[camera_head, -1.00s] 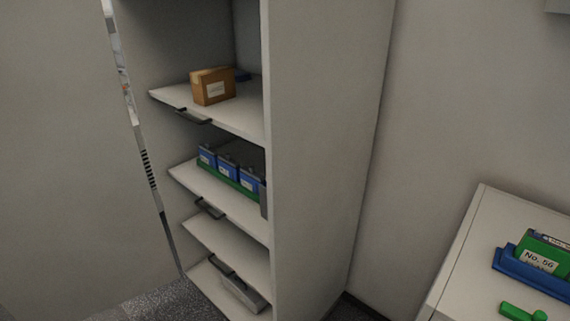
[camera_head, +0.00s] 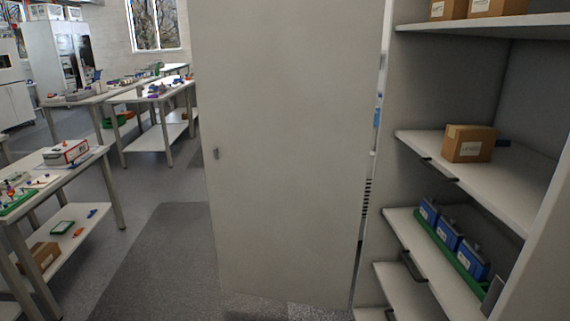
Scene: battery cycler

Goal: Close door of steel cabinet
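The steel cabinet stands at the right, its inside wall (camera_head: 425,85) and shelves in plain view. Its door (camera_head: 285,150) is a tall pale grey panel in the middle of the picture. The door stands wide open, swung out to the left of the cabinet opening, with its hinge side along the cabinet's left edge. The door's top is cut off by the picture edge. Neither of my grippers shows.
Shelves hold a cardboard box (camera_head: 469,143) and blue units in a green tray (camera_head: 440,240). Dark handles stick out at the shelf fronts. A table (camera_head: 110,212) stands at the left, with more tables behind. Grey floor (camera_head: 165,255) left of the door is clear.

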